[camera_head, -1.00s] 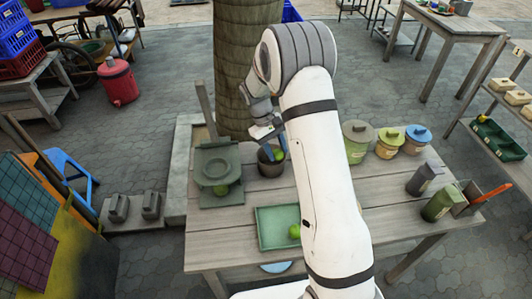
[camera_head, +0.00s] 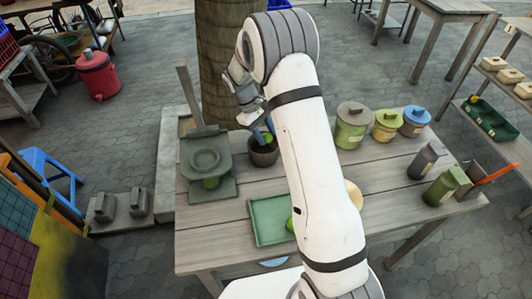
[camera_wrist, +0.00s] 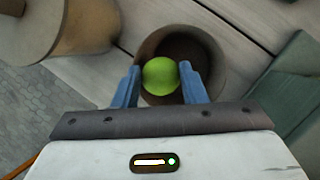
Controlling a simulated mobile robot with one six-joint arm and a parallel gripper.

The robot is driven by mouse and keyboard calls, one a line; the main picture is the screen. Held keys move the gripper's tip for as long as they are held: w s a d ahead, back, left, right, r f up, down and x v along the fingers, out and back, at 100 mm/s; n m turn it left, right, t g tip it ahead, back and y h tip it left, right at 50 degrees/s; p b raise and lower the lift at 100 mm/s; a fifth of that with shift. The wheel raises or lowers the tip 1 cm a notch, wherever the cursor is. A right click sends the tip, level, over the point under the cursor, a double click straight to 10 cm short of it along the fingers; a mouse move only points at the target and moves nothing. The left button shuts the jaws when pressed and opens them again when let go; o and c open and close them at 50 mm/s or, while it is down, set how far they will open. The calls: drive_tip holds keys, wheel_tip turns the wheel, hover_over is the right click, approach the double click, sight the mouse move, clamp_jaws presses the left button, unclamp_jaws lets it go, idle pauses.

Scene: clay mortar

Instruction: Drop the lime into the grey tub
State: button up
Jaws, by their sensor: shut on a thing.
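My gripper (camera_wrist: 160,70) has two blue fingers, shut on a green lime (camera_wrist: 160,77). In the wrist view the lime sits between the fingertips, in front of the dark opening of a round grey-brown tub (camera_wrist: 218,62). In the head view the tub (camera_head: 263,157) stands on the wooden table beside my arm. The lime (camera_head: 267,138) shows at its far rim, below a blue finger, seemingly above or within the mouth. The exact height is unclear. My arm hides part of the gripper.
A green tray (camera_head: 262,235) holds another green fruit (camera_head: 290,224), partly behind my arm. A grey-green press (camera_head: 205,160) with an upright handle stands left of the tub. Lidded canisters (camera_head: 352,130) and dark containers (camera_head: 424,162) stand to the right.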

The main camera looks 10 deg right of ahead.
drive_tip(key=o, duration=1.1)
drive_tip(key=shift+o, duration=0.2)
drive_tip(key=v, duration=0.7)
drive_tip(key=shift+r, duration=0.35)
drive_tip(key=shift+w+a+r, duration=0.1)
drive_tip(key=s+d+r+m+t+y, duration=0.25)
drive_tip(key=s+r, duration=0.35)
drive_tip(key=s, duration=0.5)
drive_tip(key=s+d+r+m+t+y, duration=0.1)
drive_tip(key=s+r+m, duration=0.2)
drive_tip(key=s+r, duration=0.6)
drive_tip(key=s+f+m+t, duration=0.1)
drive_tip(key=s+f, duration=0.2)
drive_tip(key=s, duration=0.7)
drive_tip(key=shift+s+d+f+m+t, duration=0.25)
drive_tip(key=shift+d+f+m+t, duration=0.05)
drive_tip(key=shift+d+m+t, duration=0.05)
